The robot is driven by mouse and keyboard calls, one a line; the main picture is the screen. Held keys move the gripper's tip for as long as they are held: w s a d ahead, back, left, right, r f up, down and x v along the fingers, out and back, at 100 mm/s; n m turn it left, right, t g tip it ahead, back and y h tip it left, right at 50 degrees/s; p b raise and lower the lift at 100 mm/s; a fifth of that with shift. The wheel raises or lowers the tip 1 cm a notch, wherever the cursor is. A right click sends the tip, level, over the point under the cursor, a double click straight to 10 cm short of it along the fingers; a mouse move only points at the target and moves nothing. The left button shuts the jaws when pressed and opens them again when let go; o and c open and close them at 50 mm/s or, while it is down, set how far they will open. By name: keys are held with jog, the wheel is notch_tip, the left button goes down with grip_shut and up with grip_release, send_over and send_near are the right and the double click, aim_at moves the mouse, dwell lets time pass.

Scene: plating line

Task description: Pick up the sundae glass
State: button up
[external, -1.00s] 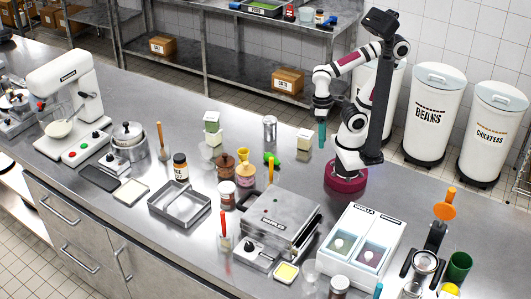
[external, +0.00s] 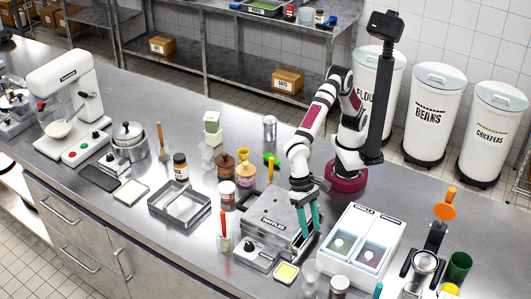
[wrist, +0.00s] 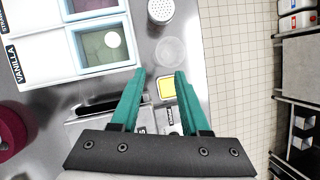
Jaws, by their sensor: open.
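A clear glass (external: 310,279), which looks like the sundae glass, stands upright near the counter's front edge, left of the white ice cream box. It is faint against the steel. In the wrist view the round clear glass (wrist: 167,54) lies just beyond the fingertips, roughly in line with the gap. My gripper (external: 311,235) is open and empty, pointing down over the right side of the waffle maker, behind and above the glass. Its two teal fingers also show in the wrist view (wrist: 160,75), apart from the glass.
The waffle maker (external: 279,222) is under and left of my gripper. The ice cream box (external: 384,223) is close on the right. A small yellow-filled dish (external: 286,273) stands left of the glass. A jar with a perforated lid (wrist: 160,11) stands on its other side.

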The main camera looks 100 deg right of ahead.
aim_at(317, 268)
jog(key=x, duration=1.4)
jog(key=shift+s+d+f, duration=0.1)
jog(key=shift+d+f, duration=0.05)
jog(key=shift+d, duration=0.05)
grip_shut()
dwell(0.6)
